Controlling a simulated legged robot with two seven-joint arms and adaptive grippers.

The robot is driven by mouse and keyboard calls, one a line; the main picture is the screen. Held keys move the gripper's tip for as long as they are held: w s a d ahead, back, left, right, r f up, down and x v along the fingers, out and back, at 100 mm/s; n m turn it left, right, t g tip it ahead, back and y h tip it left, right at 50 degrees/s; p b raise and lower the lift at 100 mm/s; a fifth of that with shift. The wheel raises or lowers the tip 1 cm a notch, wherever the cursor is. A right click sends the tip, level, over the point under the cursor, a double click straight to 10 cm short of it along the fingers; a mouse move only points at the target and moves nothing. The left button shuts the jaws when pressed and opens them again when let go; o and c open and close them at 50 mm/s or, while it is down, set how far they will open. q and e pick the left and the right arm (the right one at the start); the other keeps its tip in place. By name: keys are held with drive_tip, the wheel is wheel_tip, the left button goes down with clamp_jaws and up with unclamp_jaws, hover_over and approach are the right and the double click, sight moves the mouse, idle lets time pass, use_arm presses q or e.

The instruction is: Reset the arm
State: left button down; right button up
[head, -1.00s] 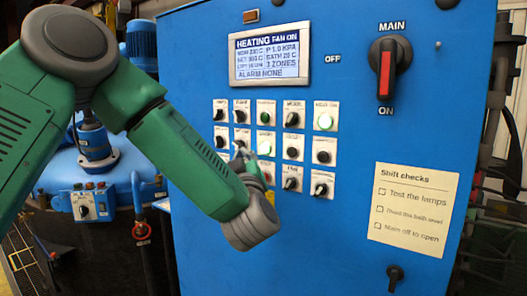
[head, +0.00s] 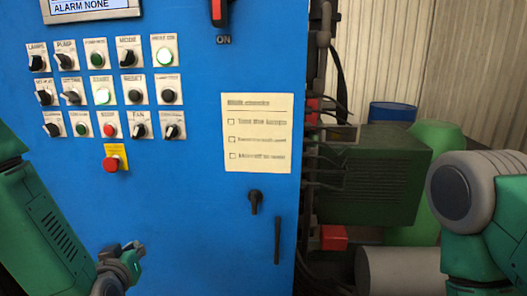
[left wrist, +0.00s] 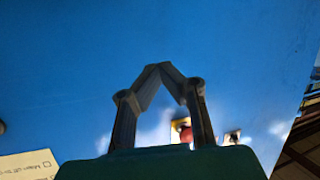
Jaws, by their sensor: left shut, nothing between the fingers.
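My left gripper (head: 130,250) is low in the head view, in front of the lower part of the blue cabinet (head: 190,215). It holds nothing. In the left wrist view its two fingers (left wrist: 160,70) meet at the tips against the blue cabinet face. I cannot tell the exact gap to the cabinet. My left arm comes in along the left edge of the head view. Part of my right arm shows at the right edge; its gripper is out of view.
The cabinet carries rows of knobs and buttons, a red emergency button (head: 112,163), a paper checklist (head: 257,133), a black latch (head: 255,201) and a handle (head: 277,240). A dark green ribbed box (head: 385,175) and a blue barrel (head: 392,113) stand to the right.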

use_arm(q)
drive_tip(key=s+d+f+m+g+h+b, duration=0.1)
drive_tip(key=s+f+m+g+b, duration=0.15)
drive_tip(key=s+f, duration=0.7)
drive_tip(key=s+d+f+m+g+h+b, duration=0.15)
drive_tip(key=s+f+g, duration=0.35)
drive_tip(key=f, duration=0.8)
drive_tip(key=s+f+g+b, duration=0.1)
drive_tip(key=s+f+g, duration=0.1)
drive_tip(key=s, duration=0.4)
drive_tip(key=s+a+f+g+b, duration=0.1)
drive_tip(key=s+f+g, duration=0.1)
drive_tip(key=s+f, duration=0.2)
drive_tip(key=s+f+m+g+b, duration=0.1)
drive_tip(key=s+f+g, duration=0.1)
drive_tip(key=s, duration=0.7)
drive_tip(key=shift+s+a+f, duration=0.15)
drive_tip(key=shift+s+f, duration=0.2)
drive_tip(key=shift+f, duration=0.45)
